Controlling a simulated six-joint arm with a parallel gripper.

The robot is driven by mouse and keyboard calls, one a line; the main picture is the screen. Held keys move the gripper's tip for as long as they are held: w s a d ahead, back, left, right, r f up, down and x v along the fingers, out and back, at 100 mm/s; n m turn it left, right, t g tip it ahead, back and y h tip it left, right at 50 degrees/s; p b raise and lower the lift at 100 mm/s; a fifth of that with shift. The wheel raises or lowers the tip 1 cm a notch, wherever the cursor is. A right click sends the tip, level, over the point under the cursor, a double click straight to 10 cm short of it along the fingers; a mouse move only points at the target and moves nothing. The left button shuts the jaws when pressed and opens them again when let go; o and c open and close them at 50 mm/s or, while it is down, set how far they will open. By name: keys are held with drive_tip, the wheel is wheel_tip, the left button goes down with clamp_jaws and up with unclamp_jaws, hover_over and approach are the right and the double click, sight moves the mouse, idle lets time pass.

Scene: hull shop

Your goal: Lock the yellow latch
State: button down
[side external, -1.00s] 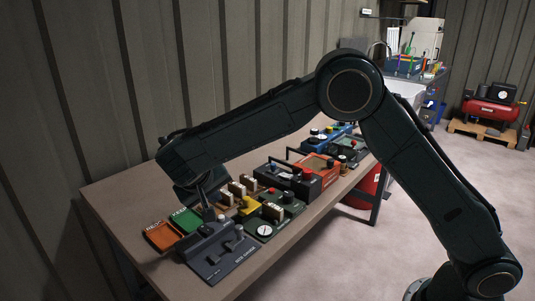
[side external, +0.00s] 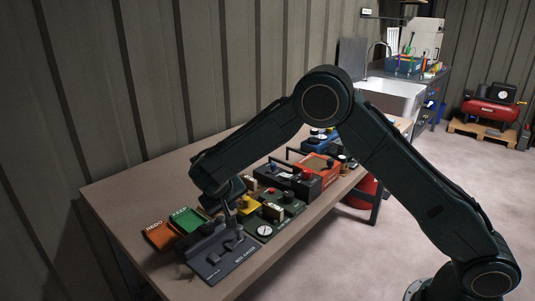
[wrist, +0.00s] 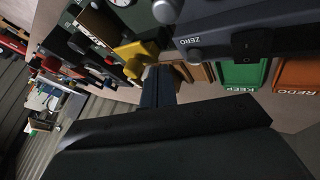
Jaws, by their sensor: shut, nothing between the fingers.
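The yellow latch (side external: 249,203) sits among the devices near the front end of the bench. In the wrist view the yellow latch (wrist: 138,52) is upper left of centre, with a rounded knob and a flat arm. My gripper (side external: 231,208) is shut and empty, pointing down just left of the latch in the side view. In the wrist view its dark fingers (wrist: 156,82) are just below the latch's knob. I cannot tell whether they touch it. Part of the latch's mount is hidden.
A grey device (side external: 222,258) stands in front, by the green KEEP tray (side external: 187,220) and orange REDO tray (side external: 159,236). A green panel with a round gauge (side external: 265,230) is right of the latch. A black unit and a red-orange box (side external: 316,166) stand farther back.

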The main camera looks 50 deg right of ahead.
sight(244, 198)
drive_tip(key=shift+s+d, duration=0.2)
drive_tip(key=shift+d, duration=0.75)
drive_tip(key=shift+d, duration=1.85)
drive_tip(key=shift+w+a, duration=0.1)
drive_tip(key=shift+a, duration=0.45)
drive_tip(key=a, duration=0.3)
drive_tip(key=shift+w+a, duration=0.2)
drive_tip(key=shift+w, duration=0.05)
drive_tip(key=v, duration=1)
